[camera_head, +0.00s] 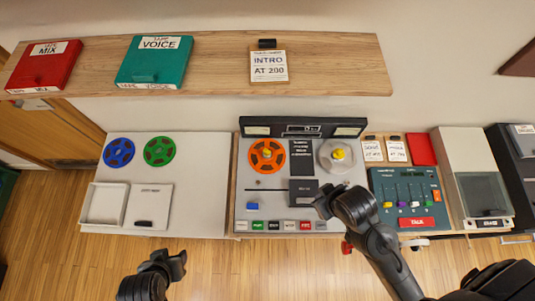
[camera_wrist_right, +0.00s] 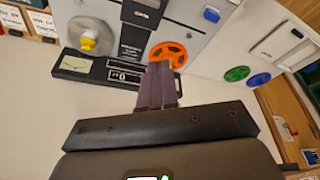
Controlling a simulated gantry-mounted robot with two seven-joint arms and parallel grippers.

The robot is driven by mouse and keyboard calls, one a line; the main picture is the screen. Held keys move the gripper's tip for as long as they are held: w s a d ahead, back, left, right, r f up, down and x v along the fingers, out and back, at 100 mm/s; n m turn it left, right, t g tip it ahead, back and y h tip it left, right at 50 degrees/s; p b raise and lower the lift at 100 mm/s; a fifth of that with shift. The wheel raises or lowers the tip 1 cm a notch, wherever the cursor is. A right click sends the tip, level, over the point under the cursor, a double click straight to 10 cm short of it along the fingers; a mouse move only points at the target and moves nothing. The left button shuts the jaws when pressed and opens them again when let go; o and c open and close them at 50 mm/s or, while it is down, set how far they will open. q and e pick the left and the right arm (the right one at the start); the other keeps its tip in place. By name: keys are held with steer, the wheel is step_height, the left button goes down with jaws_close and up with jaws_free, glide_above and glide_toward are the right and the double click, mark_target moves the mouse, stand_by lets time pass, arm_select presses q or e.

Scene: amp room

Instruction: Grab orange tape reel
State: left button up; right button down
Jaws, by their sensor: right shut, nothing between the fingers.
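The orange tape reel (camera_head: 257,147) lies flat on the left spindle of the tape machine (camera_head: 240,210) in the head view. In the right wrist view the orange reel (camera_wrist_right: 178,50) shows just beyond the fingertips. My right gripper (camera_head: 325,203) is over the lower right part of the machine, to the right of and nearer than the orange reel. Its fingers (camera_wrist_right: 157,72) are shut and empty, apart from the reel. My left gripper (camera_head: 172,262) is over the floor at the lower left, away from the machine; its finger opening is unclear.
A grey reel (camera_head: 328,158) with a yellow hub sits on the right spindle. Blue (camera_head: 119,152) and green (camera_head: 160,151) reels lie on the left table, behind a white tray (camera_head: 91,204). A mixer (camera_head: 380,185) stands right. A wooden shelf (camera_head: 215,65) runs behind.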

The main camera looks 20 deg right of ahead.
steer(key=shift+s+d+f, duration=0.1)
steer(key=shift+s+f, duration=0.05)
steer(key=shift+s, duration=0.15)
steer(key=c, duration=1.8)
jaws_free()
steer(key=o, duration=1.7)
steer(key=shift+w, duration=0.15)
